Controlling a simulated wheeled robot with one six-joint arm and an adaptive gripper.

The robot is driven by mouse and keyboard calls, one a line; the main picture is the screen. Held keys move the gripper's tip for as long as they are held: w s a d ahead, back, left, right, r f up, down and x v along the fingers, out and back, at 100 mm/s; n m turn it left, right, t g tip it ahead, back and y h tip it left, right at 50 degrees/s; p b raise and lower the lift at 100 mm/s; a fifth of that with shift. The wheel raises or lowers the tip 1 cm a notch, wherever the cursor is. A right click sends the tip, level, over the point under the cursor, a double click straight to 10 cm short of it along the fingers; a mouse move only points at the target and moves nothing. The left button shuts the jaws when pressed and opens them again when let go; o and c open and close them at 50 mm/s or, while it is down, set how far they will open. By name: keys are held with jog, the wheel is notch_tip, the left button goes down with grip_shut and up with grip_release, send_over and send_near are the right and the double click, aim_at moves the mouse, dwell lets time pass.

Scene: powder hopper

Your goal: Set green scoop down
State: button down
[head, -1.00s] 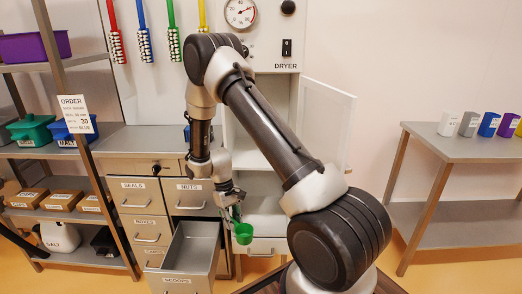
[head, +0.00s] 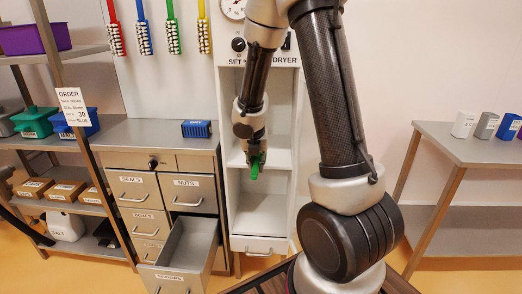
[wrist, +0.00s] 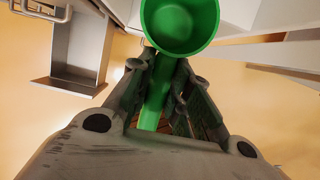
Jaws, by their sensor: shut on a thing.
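The green scoop (head: 255,167) is in my gripper (head: 254,160), in front of the open dryer cabinet in the head view. In the wrist view the scoop's round cup (wrist: 180,24) is at the top, and its handle runs down between the fingers of my gripper (wrist: 163,75). My gripper is shut on the handle. The inside of the cup looks empty. The scoop hangs in the air and touches no surface that I can see.
The dryer cabinet (head: 232,190) stands open, with shelves inside. The scoops drawer (head: 180,250) is pulled out at its left. A blue box (head: 196,129) stands on the drawer unit's top (head: 150,133). A side table (head: 470,145) with several coloured containers is at right.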

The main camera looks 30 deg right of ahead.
jog(key=w+d, duration=0.3)
jog(key=w, duration=0.1)
jog(key=w+d, duration=0.3)
jog(key=w, duration=0.2)
jog(key=w+d, duration=0.3)
jog(key=w, duration=0.1)
jog(key=shift+w, duration=0.25)
jog(key=shift+s+a+x, duration=0.1)
jog(key=shift+s+x, duration=0.05)
jog(key=shift+x, duration=0.75)
jog(key=shift+s+a+x, duration=0.1)
jog(key=shift+s+x, duration=0.05)
jog(key=shift+x, duration=0.7)
jog(key=shift+f, duration=0.25)
jog(key=c, duration=1.3)
grip_release()
